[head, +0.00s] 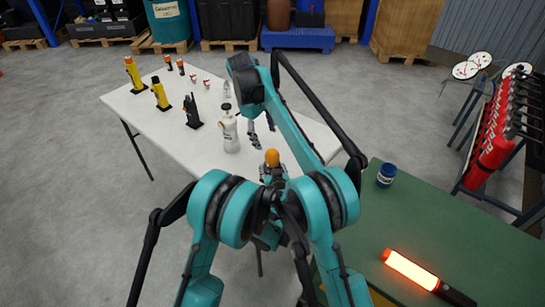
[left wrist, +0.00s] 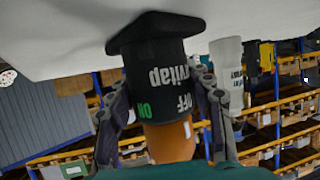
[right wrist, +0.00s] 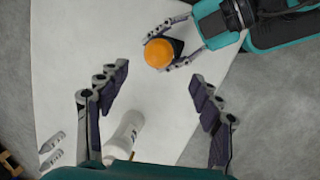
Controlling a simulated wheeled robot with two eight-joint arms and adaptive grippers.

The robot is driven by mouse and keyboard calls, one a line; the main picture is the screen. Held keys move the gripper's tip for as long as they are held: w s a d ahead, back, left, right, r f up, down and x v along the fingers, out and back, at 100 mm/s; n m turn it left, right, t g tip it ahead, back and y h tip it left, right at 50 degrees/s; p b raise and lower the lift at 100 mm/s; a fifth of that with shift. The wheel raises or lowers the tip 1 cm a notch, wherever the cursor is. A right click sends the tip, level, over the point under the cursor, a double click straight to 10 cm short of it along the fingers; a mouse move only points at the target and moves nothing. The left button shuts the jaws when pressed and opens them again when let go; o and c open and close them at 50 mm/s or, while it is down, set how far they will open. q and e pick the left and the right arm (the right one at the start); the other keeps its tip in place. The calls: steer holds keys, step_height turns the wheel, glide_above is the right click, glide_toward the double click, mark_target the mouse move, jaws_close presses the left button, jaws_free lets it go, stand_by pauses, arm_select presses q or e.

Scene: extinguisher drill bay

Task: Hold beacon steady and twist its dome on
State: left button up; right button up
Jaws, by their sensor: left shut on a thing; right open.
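The beacon has a black base with ON and OFF lettering, seen upside down in the left wrist view (left wrist: 155,75), and an orange dome (head: 272,157). My left gripper (head: 273,173) is shut around the base. The beacon is at the near edge of the white table; I cannot tell if its foot touches the top. The dome, also in the right wrist view (right wrist: 158,53), sits over the base; how tightly it is seated does not show. My right gripper (head: 262,130) is open and empty above the white table, to one side of the dome.
The white table (head: 185,145) also holds a white bottle (head: 229,132), a black radio (head: 192,112), yellow torches (head: 160,94) and small orange-topped items. A green table (head: 430,220) at right carries a glowing baton (head: 411,270) and a blue jar (head: 386,175). Red extinguishers (head: 490,160) stand beyond.

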steer(key=m, duration=0.5)
steer(key=shift+w+d+r+y, duration=0.1)
steer(key=shift+d+y, duration=0.2)
steer(key=shift+d, duration=0.1)
steer(key=m, duration=0.5)
steer(key=shift+d+r+y, duration=0.15)
steer(key=shift+d+y, duration=0.25)
steer(key=m, duration=0.5)
steer(key=shift+w+d+r+y, duration=0.15)
steer(key=shift+d+y, duration=0.15)
steer(key=m, duration=0.5)
steer(key=shift+w+d+r+y, duration=0.1)
steer(key=shift+d+r+y, duration=0.15)
steer(key=shift+y, duration=0.15)
steer(key=shift+f, duration=0.25)
step_height(320, 180, down, 12)
steer(key=shift+r, duration=0.25)
steer(key=c, duration=1.2)
